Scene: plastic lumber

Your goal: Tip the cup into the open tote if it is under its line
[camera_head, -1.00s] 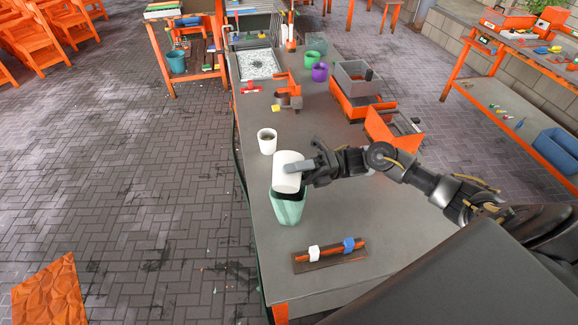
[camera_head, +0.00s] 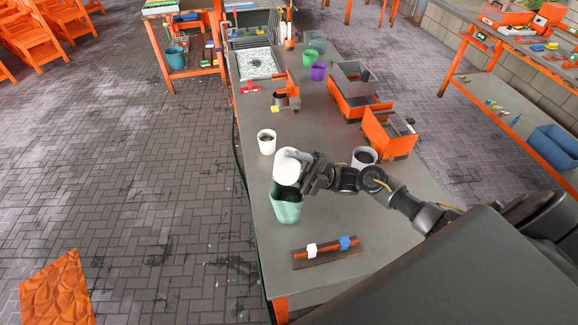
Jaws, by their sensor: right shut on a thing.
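My right gripper (camera_head: 306,170) is shut on a white cup (camera_head: 286,167), holding it strongly tilted over the green tote (camera_head: 286,212). The tote is open, with a dark inside. The held cup's mouth and any contents are hidden from this view, and I cannot make out a line on it. Another white cup (camera_head: 266,146) stands upright just behind it with something dark inside. A third light cup (camera_head: 363,158) with dark contents stands to the right, beyond my arm. My left gripper is not in view.
A dark strip (camera_head: 325,255) with a white and a blue piece lies in front of the tote. Orange and grey bins (camera_head: 388,137) stand at the right. An orange stand (camera_head: 287,88) and purple and green cups are farther back. The table's left edge is close to the tote.

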